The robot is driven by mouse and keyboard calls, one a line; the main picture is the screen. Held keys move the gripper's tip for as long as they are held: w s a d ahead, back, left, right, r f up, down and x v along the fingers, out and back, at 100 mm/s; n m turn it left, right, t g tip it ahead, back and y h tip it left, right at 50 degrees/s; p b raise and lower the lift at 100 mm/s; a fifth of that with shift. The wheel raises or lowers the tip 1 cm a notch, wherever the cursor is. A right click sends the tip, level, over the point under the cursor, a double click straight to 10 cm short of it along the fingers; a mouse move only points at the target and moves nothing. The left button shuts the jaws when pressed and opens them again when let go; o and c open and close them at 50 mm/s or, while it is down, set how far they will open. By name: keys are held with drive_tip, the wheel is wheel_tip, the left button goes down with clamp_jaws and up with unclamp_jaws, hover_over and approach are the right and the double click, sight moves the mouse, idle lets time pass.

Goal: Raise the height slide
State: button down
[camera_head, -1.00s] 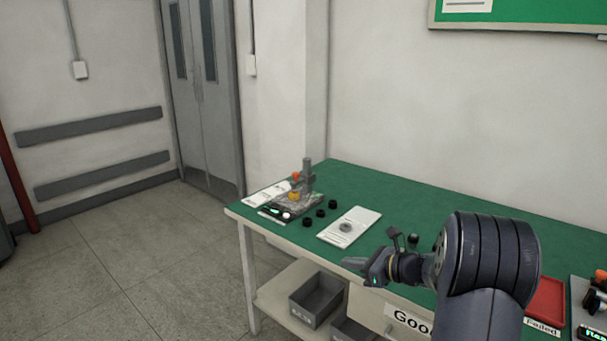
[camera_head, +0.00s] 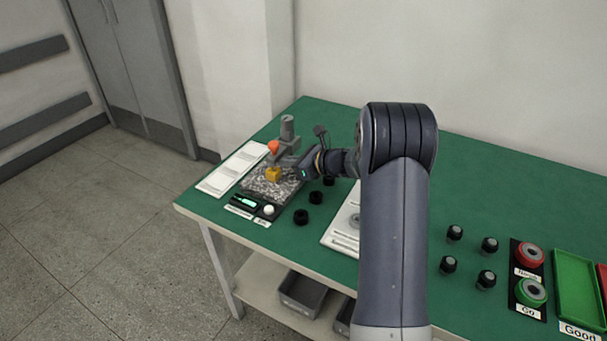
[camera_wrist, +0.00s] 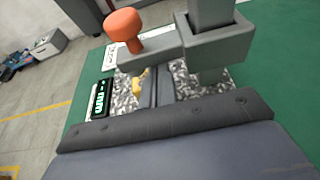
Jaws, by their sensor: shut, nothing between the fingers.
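The height gauge stands at the far left of the green table, with a grey upright column (camera_head: 287,126) on a speckled stone base (camera_head: 262,187). Its grey height slide (camera_head: 289,143) has an arm with an orange knob (camera_head: 273,147); in the wrist view the slide (camera_wrist: 213,50) and the orange knob (camera_wrist: 123,26) show large. A yellow piece (camera_head: 273,174) is below the knob, and it also shows in the wrist view (camera_wrist: 138,84). My gripper (camera_head: 287,166) is shut and empty, with its fingers low beside the slide's arm. I cannot tell whether they touch it.
A lit green display (camera_head: 247,202) and a white button (camera_head: 268,210) are at the base's front. Several black round parts (camera_head: 316,197) stand right of it. White sheets (camera_head: 232,169) lie left. Red and green buttons and a green tray (camera_head: 578,290) are far right.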

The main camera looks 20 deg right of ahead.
idle(0.3)
wheel_tip(320, 180, up, 2)
drive_tip(key=shift+r+p, duration=0.1)
drive_tip(key=shift+p, duration=0.45)
